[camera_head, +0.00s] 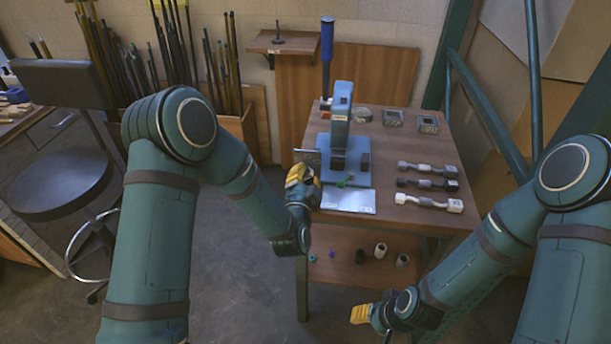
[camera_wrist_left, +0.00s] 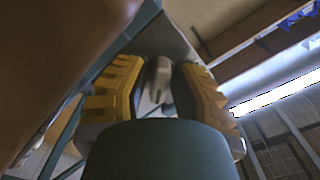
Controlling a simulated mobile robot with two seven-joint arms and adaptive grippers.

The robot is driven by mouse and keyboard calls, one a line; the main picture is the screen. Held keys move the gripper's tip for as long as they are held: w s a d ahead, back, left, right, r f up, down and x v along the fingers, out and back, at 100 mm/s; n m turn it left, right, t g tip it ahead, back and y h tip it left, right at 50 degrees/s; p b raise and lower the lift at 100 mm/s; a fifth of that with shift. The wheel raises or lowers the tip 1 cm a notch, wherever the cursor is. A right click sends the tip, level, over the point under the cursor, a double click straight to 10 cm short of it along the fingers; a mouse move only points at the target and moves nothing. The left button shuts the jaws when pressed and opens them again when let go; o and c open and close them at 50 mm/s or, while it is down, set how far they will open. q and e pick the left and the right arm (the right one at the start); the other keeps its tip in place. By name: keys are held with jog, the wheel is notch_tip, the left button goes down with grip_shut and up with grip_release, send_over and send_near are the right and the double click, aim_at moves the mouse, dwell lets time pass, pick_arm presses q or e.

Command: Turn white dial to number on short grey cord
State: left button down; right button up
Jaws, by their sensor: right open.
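My right gripper (camera_head: 358,314) is open, low in front of the table.
A blue press (camera_head: 340,120) with a blue handle stands on the table (camera_head: 393,151), a silver plate (camera_head: 348,201) before it. A round item (camera_head: 362,114) and two square ones (camera_head: 392,118) (camera_head: 428,125) lie at the back. The shelf holds several small parts. A stool (camera_head: 60,185) stands left.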

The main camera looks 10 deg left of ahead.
dwell(0.5)
pick_arm(q)
jog(key=n, duration=0.4)
jog(key=shift+r+n, duration=0.1)
jog(key=shift+n, duration=0.3)
jog(key=n, duration=0.5)
jog(key=shift+w+n, duration=0.1)
jog(key=shift+n, duration=0.2)
jog(key=n, duration=0.4)
jog(key=shift+a, duration=0.1)
jog(key=shift+r+n, duration=0.1)
jog(key=shift+n, duration=2.6)
jog(key=c, duration=1)
grip_release()
jog(key=shift+w, duration=0.1)
